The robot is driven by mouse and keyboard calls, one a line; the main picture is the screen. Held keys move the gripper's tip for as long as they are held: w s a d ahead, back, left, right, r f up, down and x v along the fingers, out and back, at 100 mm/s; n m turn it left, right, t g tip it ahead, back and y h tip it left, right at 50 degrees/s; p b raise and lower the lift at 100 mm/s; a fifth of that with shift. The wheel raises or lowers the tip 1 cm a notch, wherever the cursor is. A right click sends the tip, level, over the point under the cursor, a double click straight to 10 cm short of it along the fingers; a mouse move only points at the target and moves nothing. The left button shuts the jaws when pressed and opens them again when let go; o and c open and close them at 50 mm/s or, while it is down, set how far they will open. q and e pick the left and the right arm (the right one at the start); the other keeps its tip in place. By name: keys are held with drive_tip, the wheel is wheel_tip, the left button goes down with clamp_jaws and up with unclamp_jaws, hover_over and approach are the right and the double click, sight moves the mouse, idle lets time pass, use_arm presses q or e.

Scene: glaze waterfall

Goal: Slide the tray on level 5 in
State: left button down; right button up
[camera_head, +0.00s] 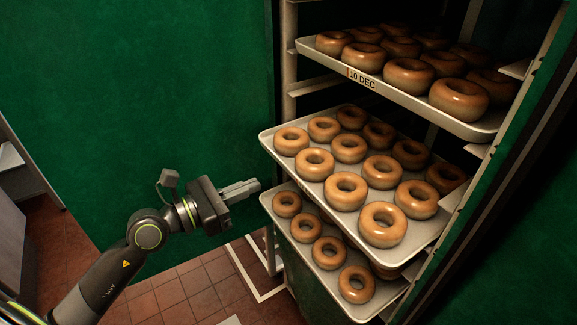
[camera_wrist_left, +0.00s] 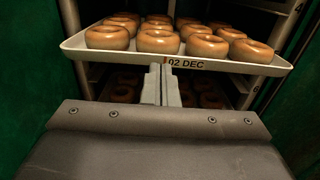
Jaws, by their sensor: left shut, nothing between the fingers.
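The middle tray (camera_head: 268,142) holds several glazed doughnuts and sticks out of the rack, farther than the tray above. In the left wrist view this tray (camera_wrist_left: 100,48) carries a "02 DEC" label and lies between the rack marks 4 and 6, so I take it as level 5. My left gripper (camera_head: 258,184) is shut and empty, left of the tray's front edge in the head view. In the left wrist view its fingertips (camera_wrist_left: 160,68) overlap the front edge beside the label; I cannot tell whether they touch. My right gripper is not in view.
The upper tray (camera_head: 325,57), labelled "10 DEC", holds doughnuts. A lower tray (camera_head: 318,262) with doughnuts also sticks out below the middle one. A green panel (camera_head: 150,90) stands left of the rack. Red floor tiles (camera_head: 190,285) lie below.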

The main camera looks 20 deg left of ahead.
use_arm(q)
drive_tip(key=p, duration=0.3)
approach(330, 151)
drive_tip(key=shift+s+a+f, duration=0.15)
drive_tip(key=shift+s+a, duration=0.2)
drive_tip(key=shift+s, duration=0.1)
drive_tip(key=shift+w, duration=0.1)
drive_tip(key=shift+w+d, duration=0.25)
drive_tip(key=shift+w, duration=0.05)
drive_tip(key=b+x, duration=0.1)
drive_tip(key=x, duration=0.9)
drive_tip(key=shift+d, duration=0.15)
